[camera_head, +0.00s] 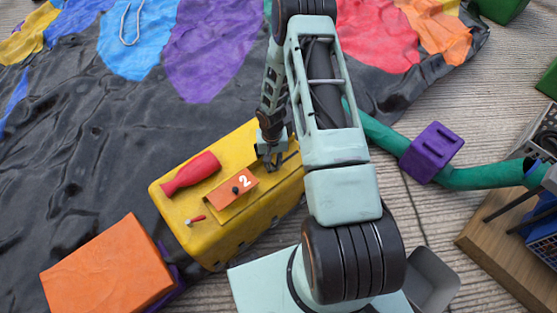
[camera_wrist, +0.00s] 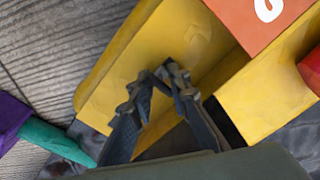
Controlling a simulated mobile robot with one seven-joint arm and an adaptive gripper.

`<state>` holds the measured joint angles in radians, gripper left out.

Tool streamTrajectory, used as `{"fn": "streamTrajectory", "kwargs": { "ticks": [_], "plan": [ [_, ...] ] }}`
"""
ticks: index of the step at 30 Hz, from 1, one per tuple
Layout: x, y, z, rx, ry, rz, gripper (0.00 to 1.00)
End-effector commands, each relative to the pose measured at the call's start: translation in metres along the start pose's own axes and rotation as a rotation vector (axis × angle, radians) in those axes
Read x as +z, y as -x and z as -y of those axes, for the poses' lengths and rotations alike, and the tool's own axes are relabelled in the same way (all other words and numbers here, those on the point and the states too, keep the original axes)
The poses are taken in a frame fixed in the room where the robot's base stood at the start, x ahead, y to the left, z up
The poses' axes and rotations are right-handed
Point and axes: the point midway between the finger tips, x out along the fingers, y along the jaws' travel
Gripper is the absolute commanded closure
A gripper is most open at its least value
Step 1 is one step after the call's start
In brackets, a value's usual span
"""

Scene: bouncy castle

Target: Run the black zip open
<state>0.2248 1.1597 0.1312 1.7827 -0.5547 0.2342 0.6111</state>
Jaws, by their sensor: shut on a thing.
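My gripper (camera_head: 270,163) points down into a recess in the top of a yellow box (camera_head: 222,236), just right of an orange lid marked 2 (camera_head: 231,194). In the wrist view my gripper (camera_wrist: 171,76) has its fingertips nearly together, over the box's yellow inner surface (camera_wrist: 125,85). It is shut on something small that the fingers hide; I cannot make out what. A short dark line shows on the box right of the fingers in the head view, but I cannot tell whether it is a zip. No black zip or pull can be clearly picked out.
A red bottle-shaped thing (camera_head: 190,173) and a small red-handled tool (camera_head: 195,220) lie on the box. An orange block (camera_head: 108,268) stands at lower left. A green hose (camera_head: 480,178) with a purple clamp (camera_head: 432,152) runs right. Crumpled black sheeting (camera_head: 90,140) spreads behind.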

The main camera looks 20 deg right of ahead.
Motion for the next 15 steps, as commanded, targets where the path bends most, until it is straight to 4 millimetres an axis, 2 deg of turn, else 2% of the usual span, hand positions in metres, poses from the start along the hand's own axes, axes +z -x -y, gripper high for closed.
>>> {"fn": "streamTrajectory", "kwargs": {
  "ticks": [8,9,12,15],
  "plan": [
    [0.0034,-0.0002,0.0042,-0.005,-0.004,0.005,1.0],
    [0.0036,-0.0002,0.0044,-0.005,-0.004,0.006,0.81],
    [0.0034,-0.0002,0.0043,-0.005,-0.002,0.005,0.73],
    [0.0029,-0.0002,0.0037,-0.004,-0.001,0.004,0.73]
  ]
}}
